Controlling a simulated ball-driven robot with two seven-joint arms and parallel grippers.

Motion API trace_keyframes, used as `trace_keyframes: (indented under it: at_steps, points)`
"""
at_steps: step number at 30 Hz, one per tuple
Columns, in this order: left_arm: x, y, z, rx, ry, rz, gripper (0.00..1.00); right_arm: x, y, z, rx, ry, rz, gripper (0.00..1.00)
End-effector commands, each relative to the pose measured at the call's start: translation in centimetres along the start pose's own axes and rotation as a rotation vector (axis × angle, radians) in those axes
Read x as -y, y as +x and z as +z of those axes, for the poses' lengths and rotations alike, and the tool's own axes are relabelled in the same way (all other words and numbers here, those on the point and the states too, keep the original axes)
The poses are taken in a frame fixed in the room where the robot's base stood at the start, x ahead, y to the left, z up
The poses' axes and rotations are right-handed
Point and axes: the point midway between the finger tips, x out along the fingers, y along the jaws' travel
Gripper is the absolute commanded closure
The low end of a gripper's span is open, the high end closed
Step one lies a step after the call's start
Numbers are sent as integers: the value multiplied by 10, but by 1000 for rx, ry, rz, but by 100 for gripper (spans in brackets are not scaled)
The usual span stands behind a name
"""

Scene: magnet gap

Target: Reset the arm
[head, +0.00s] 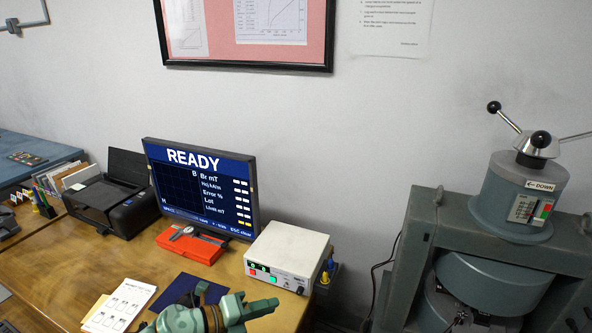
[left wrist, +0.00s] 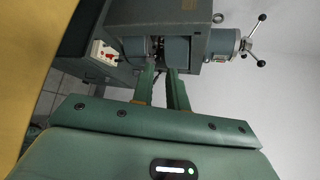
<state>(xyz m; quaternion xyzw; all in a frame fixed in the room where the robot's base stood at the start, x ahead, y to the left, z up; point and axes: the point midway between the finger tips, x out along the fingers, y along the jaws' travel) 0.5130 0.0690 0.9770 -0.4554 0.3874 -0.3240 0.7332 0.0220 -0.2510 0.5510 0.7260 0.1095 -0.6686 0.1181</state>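My left gripper (left wrist: 162,76) shows in the left wrist view with its two green fingers apart and a gap between them. I see nothing held in the gap. The fingers point toward the grey-green magnet machine (left wrist: 190,22), whose two round pole parts face each other beyond the fingertips. In the head view green parts of my left arm show at the bottom edge, over the front of the desk. The magnet machine (head: 520,262) stands at the right there, with a "DOWN" label and a lever with black knobs on top. My right gripper is in neither view.
The wooden desk (head: 110,265) carries a monitor (head: 205,190) reading "READY", a black printer (head: 110,195), a red case (head: 190,245) with a caliper, a white instrument box (head: 288,255) and a printed sheet (head: 120,305). A wall is behind.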

Motion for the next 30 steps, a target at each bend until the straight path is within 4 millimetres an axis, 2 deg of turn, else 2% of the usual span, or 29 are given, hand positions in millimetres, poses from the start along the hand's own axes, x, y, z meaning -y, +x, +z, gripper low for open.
trace_keyframes:
  at_steps: [2,5,8,9,11,13,15,18,24,30]
  points:
    - [20,2,-5,99,-71,-85,85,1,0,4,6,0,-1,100]
    - [43,-6,-1,266,-191,-182,85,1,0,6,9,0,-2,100]
    - [54,-32,8,496,-372,-253,85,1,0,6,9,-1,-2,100]
    - [53,-50,12,609,-469,-264,85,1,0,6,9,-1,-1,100]
    - [40,-84,15,790,-629,-250,85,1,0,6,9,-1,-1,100]
    - [18,-123,10,971,-799,-193,85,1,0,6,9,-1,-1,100]
    - [-3,-157,-2,1105,-931,-117,85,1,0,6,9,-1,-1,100]
    - [-26,-197,-24,1239,-1075,-4,85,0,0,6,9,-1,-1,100]
    - [-53,-255,-71,1396,-1258,206,85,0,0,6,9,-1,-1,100]
    - [-64,-302,-118,1486,-1378,409,85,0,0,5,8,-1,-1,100]
